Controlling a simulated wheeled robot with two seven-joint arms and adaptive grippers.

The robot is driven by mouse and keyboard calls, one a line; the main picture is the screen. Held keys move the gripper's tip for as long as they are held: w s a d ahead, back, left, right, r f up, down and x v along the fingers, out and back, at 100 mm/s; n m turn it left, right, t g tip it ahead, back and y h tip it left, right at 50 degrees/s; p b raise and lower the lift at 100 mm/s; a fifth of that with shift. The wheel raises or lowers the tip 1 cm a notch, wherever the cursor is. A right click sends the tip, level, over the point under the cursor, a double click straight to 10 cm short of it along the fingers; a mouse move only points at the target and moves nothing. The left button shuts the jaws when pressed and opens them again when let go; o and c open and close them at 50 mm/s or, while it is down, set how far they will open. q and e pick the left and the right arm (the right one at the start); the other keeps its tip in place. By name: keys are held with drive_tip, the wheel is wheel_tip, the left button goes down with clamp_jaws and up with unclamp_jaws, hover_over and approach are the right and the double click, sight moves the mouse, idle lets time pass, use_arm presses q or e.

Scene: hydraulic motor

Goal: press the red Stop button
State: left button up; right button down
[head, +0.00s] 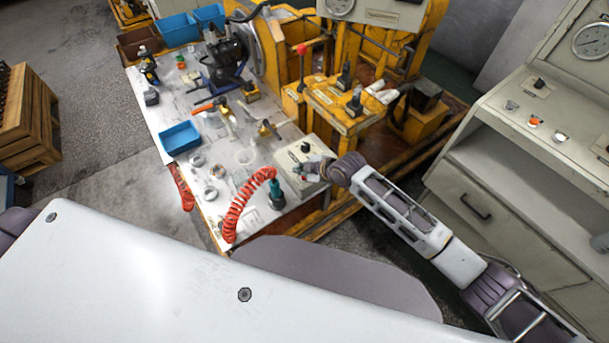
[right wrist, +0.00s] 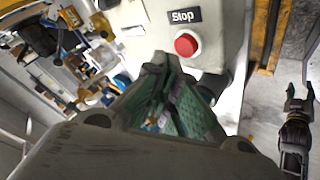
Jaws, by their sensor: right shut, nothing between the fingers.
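The red Stop button (right wrist: 186,44) shows in the right wrist view under its black "Stop" label (right wrist: 185,16), on the pale control box (right wrist: 222,28). In the head view the box (head: 290,158) stands at the table's front right corner. My right gripper (head: 312,172) is at the box's front right part. In the wrist view its green-padded fingers (right wrist: 168,66) are shut and empty, with their tips just beside the button's lower left. I cannot tell whether they touch it. What looks like my left gripper (right wrist: 300,94) hangs open at the wrist view's right edge.
A red coiled hose (head: 238,208) and teal air tool (head: 277,195) are left of the box. A blue tray (head: 180,138) and several tools lie farther left on the table. The yellow machine frame (head: 345,115) stands behind. A grey console (head: 510,150) is at right.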

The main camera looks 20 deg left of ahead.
sight(302, 177)
drive_tip(key=shift+r+p, duration=1.95)
drive_tip(key=shift+r, duration=0.5)
